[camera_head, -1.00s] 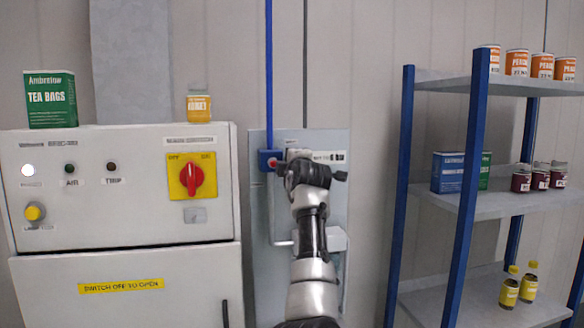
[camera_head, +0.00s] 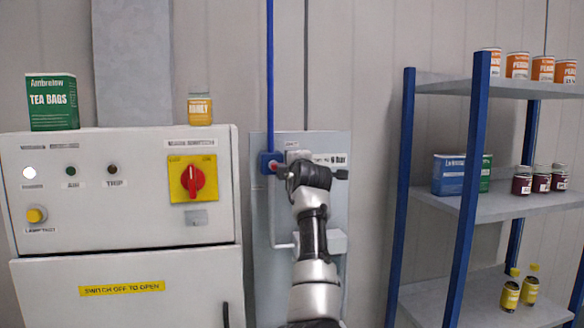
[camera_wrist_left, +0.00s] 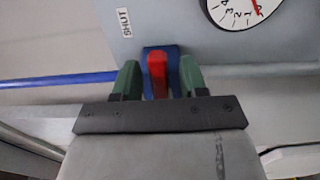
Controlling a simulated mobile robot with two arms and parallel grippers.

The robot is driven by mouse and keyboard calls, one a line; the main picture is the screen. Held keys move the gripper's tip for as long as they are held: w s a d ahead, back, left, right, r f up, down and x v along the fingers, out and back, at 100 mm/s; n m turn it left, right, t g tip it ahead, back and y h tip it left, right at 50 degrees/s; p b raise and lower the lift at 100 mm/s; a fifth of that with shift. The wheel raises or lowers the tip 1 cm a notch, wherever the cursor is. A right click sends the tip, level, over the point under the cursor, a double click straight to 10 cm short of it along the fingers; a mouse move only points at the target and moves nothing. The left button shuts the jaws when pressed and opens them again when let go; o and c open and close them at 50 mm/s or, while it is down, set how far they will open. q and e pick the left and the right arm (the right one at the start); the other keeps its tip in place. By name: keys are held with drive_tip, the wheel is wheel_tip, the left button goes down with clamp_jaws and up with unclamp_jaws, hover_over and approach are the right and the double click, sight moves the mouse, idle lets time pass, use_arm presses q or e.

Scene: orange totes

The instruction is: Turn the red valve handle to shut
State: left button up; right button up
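The red valve handle (camera_head: 272,165) shows as a small red spot on its blue valve body (camera_head: 264,158), on a grey wall panel. In the left wrist view the red handle (camera_wrist_left: 157,75) stands between the two green fingers of my left gripper (camera_wrist_left: 159,80). The fingers are apart, with the blue valve body (camera_wrist_left: 173,60) showing on both sides of the handle. In the head view my left wrist covers part of the panel and hides the fingers. A "SHUT" label (camera_wrist_left: 123,22) is on the panel. My right gripper is in neither view.
A round gauge (camera_wrist_left: 240,8) is near the valve, and a blue pipe (camera_wrist_left: 60,80) runs into it. A control cabinet (camera_head: 120,225) with a red rotary switch (camera_head: 193,181) stands to the left. A shelf rack (camera_head: 500,205) with cans and boxes stands to the right.

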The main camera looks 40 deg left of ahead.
use_arm(q)
drive_tip(key=shift+d, duration=0.1)
drive_tip(key=b+v, duration=0.3)
drive_tip(key=v, duration=0.7)
drive_tip(key=shift+s+d+b, duration=0.25)
drive_tip(key=shift+b, duration=0.1)
drive_tip(key=shift+w+f, duration=0.1)
